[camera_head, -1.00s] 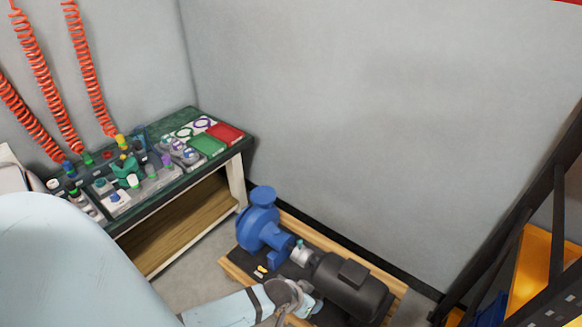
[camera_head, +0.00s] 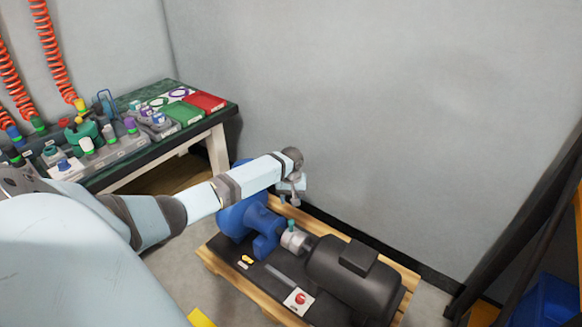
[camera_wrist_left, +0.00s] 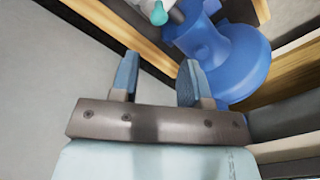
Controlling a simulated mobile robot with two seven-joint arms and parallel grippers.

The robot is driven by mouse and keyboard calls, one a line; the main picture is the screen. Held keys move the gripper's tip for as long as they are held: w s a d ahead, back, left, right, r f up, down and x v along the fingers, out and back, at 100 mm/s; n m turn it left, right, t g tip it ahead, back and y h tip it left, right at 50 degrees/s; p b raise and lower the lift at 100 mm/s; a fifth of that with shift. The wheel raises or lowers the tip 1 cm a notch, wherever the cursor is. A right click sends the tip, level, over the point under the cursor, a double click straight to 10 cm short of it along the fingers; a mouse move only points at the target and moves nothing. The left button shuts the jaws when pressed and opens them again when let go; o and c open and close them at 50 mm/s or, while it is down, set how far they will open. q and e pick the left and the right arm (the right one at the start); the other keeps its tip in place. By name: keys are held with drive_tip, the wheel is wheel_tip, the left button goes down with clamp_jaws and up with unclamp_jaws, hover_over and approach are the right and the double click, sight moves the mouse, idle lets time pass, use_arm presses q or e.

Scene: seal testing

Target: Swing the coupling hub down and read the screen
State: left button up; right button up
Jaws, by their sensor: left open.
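The coupling hub (camera_head: 296,240) is a small silver-grey piece between the blue pump (camera_head: 243,220) and the black motor (camera_head: 350,277); a teal piece (camera_head: 291,226) stands up on it. My left gripper (camera_head: 290,201) hangs above and behind the hub, beside the pump. In the left wrist view its fingers (camera_wrist_left: 157,68) are apart with nothing between them. The blue pump (camera_wrist_left: 235,65) shows beyond the right finger, and a pale part with a teal tip (camera_wrist_left: 177,16) is at the top edge. No readable screen is visible. My right gripper is not in view.
The pump set stands on a wooden pallet (camera_head: 226,276). A white plate with a red round part (camera_head: 299,300) lies at its front. A green-topped bench (camera_head: 150,153) with several fittings and trays is at left. A dark rack (camera_head: 525,225) is at right.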

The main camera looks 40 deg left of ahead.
sight(291, 220)
use_arm(q)
wheel_tip(291, 220, down, 12)
drive_tip(key=b, duration=0.5)
drive_tip(key=shift+d+r+b, duration=0.1)
drive_tip(key=shift+r+b, duration=0.05)
drive_tip(key=shift+b, duration=0.15)
drive_tip(key=shift+f+b, duration=0.3)
drive_tip(key=shift+f, duration=0.4)
use_arm(e)
wheel_tip(291, 220, down, 8)
drive_tip(key=n+g, duration=0.1)
drive_tip(key=g, duration=0.2)
drive_tip(key=shift+w+a, duration=0.15)
drive_tip(key=shift+w, duration=0.25)
drive_tip(key=shift+r, duration=0.1)
